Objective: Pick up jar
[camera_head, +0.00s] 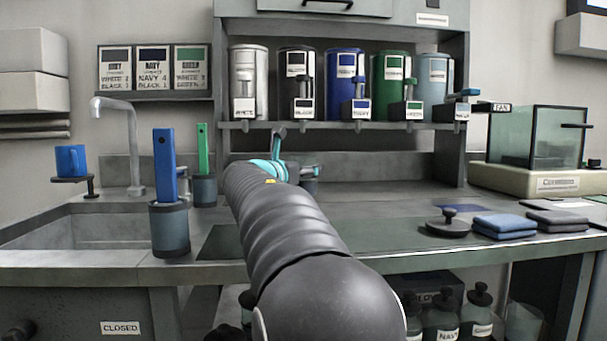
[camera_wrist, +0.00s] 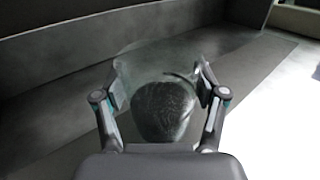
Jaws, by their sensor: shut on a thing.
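In the wrist view, a clear glass jar (camera_wrist: 165,112) with a dark round mass inside is between the two fingers of my gripper (camera_wrist: 160,82). The fingers press on its left and right sides, so my gripper is shut on it. The jar's edges are faint against the dark grey surface, and I cannot tell if it is lifted. In the head view my arm hides most of the gripper; teal parts show at its far end, low in front of the dispenser shelf. The jar is not clear there.
Several coloured dispensers (camera_head: 346,82) stand on the shelf above the arm's end. A sink (camera_head: 85,230), a blue-handled tool in a cup (camera_head: 170,228) and a faucet (camera_head: 135,150) are left. Folded cloths (camera_head: 504,226), a black lidded disc (camera_head: 447,226) and a glass box (camera_head: 540,140) are right.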

